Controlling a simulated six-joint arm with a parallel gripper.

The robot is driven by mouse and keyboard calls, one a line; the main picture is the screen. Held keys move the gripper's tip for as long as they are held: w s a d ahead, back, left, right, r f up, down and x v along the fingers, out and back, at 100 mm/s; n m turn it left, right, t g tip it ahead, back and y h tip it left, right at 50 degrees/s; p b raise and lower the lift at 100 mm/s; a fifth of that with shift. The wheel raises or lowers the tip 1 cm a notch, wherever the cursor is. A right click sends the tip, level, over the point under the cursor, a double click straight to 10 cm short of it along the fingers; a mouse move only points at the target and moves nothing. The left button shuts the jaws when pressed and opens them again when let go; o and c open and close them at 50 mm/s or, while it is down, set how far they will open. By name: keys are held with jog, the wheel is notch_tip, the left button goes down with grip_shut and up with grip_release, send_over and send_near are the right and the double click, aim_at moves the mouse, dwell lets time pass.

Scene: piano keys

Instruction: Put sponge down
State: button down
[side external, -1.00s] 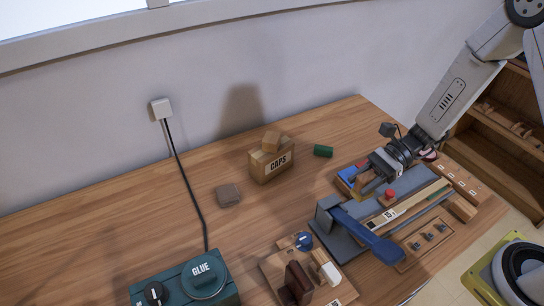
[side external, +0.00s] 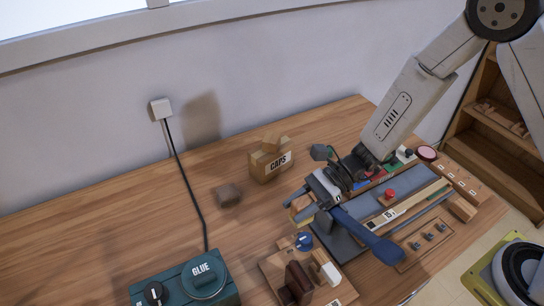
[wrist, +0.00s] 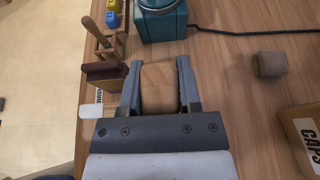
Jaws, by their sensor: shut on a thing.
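My gripper (wrist: 158,76) is shut on a tan block, which I take to be the sponge (wrist: 160,92). The sponge sits between the two grey fingers in the wrist view. In the side external view my gripper (side external: 303,203) is near the blue-handled press, and a yellowish part of the sponge (side external: 299,215) shows at the fingers. The sponge seems to be above the table; its exact height is hard to tell.
A small brown block (side external: 228,195) lies on open wood left of the CAPS box (side external: 270,165). The green GLUE box (side external: 190,282) stands at the front left. The blue-handled press (side external: 365,235) and wooden holder (side external: 300,275) are close by. The left middle table is clear.

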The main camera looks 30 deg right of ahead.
jog(key=a, duration=0.2)
jog(key=s+a, duration=0.1)
jog(key=a, duration=0.2)
jog(key=shift+s, duration=0.1)
jog(key=shift+w+a+f, duration=1.2)
jog(key=shift+w+f, duration=0.35)
jog(key=shift+w, duration=0.35)
jog(key=shift+w+a+f, duration=1.15)
jog(key=shift+w+f, duration=0.4)
jog(key=shift+w, duration=0.35)
jog(key=shift+w+a+f, duration=1.2)
jog(key=shift+w+f, duration=0.35)
jog(key=shift+w, duration=0.35)
jog(key=shift+w+a+f, duration=0.15)
jog(key=shift+w+f, duration=0.05)
jog(key=shift+f, duration=1.6)
jog(key=shift+f, duration=0.1)
